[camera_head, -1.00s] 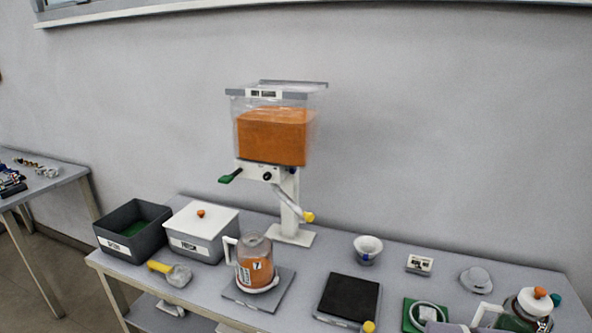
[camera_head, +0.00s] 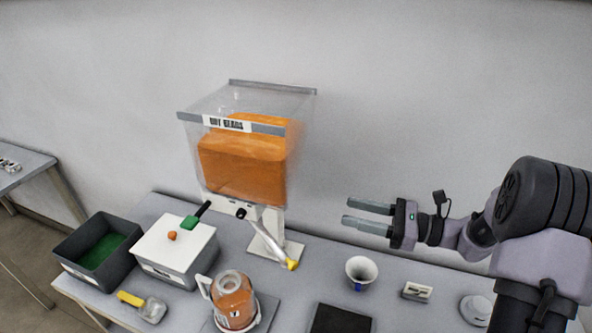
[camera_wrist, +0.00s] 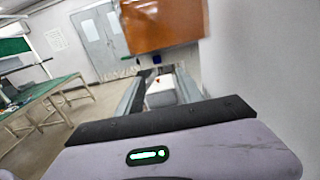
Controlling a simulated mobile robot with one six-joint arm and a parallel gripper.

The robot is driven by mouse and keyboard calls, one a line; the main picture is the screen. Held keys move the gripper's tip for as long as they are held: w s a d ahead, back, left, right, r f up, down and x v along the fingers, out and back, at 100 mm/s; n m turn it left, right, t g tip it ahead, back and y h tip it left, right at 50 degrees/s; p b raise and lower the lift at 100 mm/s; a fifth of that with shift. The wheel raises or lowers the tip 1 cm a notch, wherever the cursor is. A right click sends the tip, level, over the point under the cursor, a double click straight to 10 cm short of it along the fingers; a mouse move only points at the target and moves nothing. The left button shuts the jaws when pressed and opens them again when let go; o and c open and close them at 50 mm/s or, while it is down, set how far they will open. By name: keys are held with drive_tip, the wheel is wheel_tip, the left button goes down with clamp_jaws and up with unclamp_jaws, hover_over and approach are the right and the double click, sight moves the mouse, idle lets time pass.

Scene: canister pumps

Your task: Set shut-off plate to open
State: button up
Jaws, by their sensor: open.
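The canister dispenser is a clear hopper (camera_head: 245,155) of orange beads on a white stand, left of centre in the head view. Under its front, a black bar with a green handle (camera_head: 190,222) sticks out to the left; this looks like the shut-off plate. The head view does not clearly show whether the plate is in or out. A spout with a yellow tip (camera_head: 292,264) slopes down to the right. My gripper (camera_head: 352,213) is open and empty, to the right of the hopper and apart from it. In the wrist view the orange hopper (camera_wrist: 165,25) shows ahead, above the fingers.
On the bench are a dark bin (camera_head: 65,250), a white lidded box (camera_head: 165,265), a yellow-handled scoop (camera_head: 150,308), a jug of orange beads (camera_head: 234,300), a dark plate (camera_head: 340,320) and a white cup (camera_head: 361,271). Air between gripper and hopper is clear.

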drive_tip(key=s+b+x, duration=0.1)
drive_tip(key=b+x, duration=0.2)
drive_tip(key=x, duration=1.4)
drive_tip(key=shift+a, duration=0.35)
drive_tip(key=shift+c, duration=0.4)
clamp_jaws()
